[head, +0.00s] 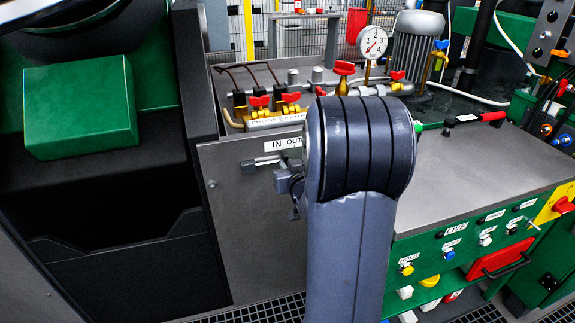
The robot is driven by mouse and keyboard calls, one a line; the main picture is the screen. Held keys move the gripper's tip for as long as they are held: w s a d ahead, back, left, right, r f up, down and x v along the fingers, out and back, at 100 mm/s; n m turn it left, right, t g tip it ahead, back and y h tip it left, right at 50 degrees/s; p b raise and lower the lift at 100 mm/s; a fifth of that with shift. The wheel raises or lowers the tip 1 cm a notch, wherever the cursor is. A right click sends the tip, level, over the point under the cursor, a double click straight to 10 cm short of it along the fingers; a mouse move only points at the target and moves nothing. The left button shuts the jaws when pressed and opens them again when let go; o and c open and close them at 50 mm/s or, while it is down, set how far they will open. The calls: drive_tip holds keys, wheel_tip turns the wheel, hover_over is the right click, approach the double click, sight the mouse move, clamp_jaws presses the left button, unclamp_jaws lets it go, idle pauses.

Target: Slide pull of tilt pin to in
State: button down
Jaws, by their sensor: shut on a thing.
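The tilt pin (262,162) is a grey and silver bar-like fitting on the grey cabinet front, just below a white label reading IN OUT (285,143). My gripper (284,178) is at the right end of this fitting, left of my large grey arm link. It is shut on the pull of the tilt pin. The pull itself is mostly hidden by the gripper, and my arm covers the cabinet to its right. I cannot tell exactly how far along its travel the pull is.
Red-handled valves (274,103) and a round gauge (371,42) stand on the cabinet top behind. A red-and-black tool (475,118) lies on the grey top at right. A green panel with several buttons (450,255) is at lower right. A green block (80,108) is at left.

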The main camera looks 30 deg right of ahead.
drive_tip(key=shift+w+a+r, duration=0.1)
drive_tip(key=shift+w+a, duration=0.15)
drive_tip(key=shift+a, duration=0.1)
idle(0.3)
drive_tip(key=shift+w+a+b, duration=0.1)
drive_tip(key=shift+a+b, duration=0.35)
drive_tip(key=shift+b, duration=0.1)
drive_tip(key=c, duration=1.2)
unclamp_jaws()
drive_tip(key=shift+d, duration=0.1)
drive_tip(key=shift+c, duration=0.2)
drive_tip(key=shift+s+a, duration=0.35)
drive_tip(key=shift+s, duration=0.05)
drive_tip(key=shift+f+v, duration=0.15)
drive_tip(key=shift+v, duration=0.65)
drive_tip(key=shift+f+v, duration=0.15)
drive_tip(key=shift+v, duration=0.65)
drive_tip(key=shift+f+v, duration=0.2)
drive_tip(key=shift+v, duration=0.65)
drive_tip(key=shift+s+d+f, duration=0.1)
drive_tip(key=shift+d+f, duration=0.05)
drive_tip(key=shift+d, duration=0.05)
